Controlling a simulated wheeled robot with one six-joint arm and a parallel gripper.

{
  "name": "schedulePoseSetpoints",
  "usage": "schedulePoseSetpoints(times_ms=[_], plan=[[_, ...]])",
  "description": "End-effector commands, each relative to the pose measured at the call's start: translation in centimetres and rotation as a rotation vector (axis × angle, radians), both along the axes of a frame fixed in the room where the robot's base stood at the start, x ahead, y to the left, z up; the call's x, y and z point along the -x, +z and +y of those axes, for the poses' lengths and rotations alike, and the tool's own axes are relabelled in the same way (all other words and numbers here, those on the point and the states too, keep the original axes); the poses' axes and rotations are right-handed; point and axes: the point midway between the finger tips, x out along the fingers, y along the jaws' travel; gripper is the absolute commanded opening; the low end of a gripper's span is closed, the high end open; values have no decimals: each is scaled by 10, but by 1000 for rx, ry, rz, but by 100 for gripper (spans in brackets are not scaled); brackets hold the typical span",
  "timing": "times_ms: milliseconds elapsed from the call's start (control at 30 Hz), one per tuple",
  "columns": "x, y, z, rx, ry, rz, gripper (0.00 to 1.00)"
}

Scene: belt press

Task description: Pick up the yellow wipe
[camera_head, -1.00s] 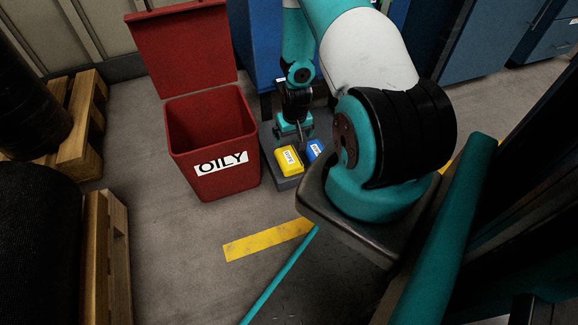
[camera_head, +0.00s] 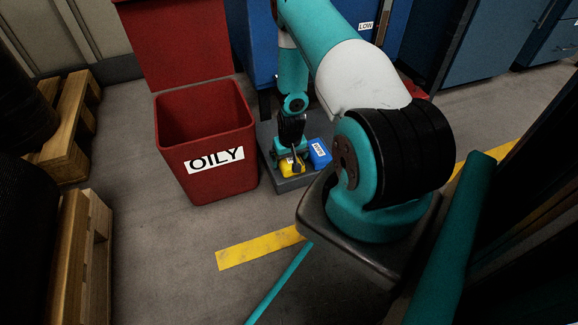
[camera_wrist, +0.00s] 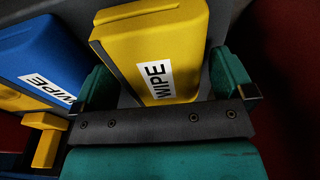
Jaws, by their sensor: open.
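The yellow wipe (camera_head: 289,166) is a small yellow block with a white label, lying on a low dark grey platform (camera_head: 287,184) beside the red bin. In the wrist view the yellow wipe (camera_wrist: 152,50) fills the upper middle, its label reading WIPE. My gripper (camera_head: 294,157) is over it, partly covering it in the head view. In the wrist view my gripper (camera_wrist: 168,88) is open, with one teal finger on each side of the wipe's near end. The right finger looks very close to the wipe; contact cannot be told.
A blue wipe (camera_head: 319,152) lies just right of the yellow one, also in the wrist view (camera_wrist: 45,55), close to my left finger. A red bin (camera_head: 215,178) marked OILY stands open at left. Wooden pallets (camera_head: 75,130) are at far left. Floor in front is clear.

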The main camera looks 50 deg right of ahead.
Motion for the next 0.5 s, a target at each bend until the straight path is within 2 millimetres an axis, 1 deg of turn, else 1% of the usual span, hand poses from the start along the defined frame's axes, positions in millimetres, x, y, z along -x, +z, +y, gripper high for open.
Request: schedulePoseSetpoints(times_ms=[33, 267, 300, 367, 400, 433, 500], plan=[[0, -10, 0, -1, 0, 1, 100], [-1, -8, -1, 0, 0, 0, 100], [-1, -8, -1, 0, 0, 0, 95], [-1, -8, -1, 0, 0, 0, 82], [-1, -8, -1, 0, 0, 0, 72], [-1, -8, -1, 0, 0, 0, 66], [-1, -8, -1, 0, 0, 0, 56]])
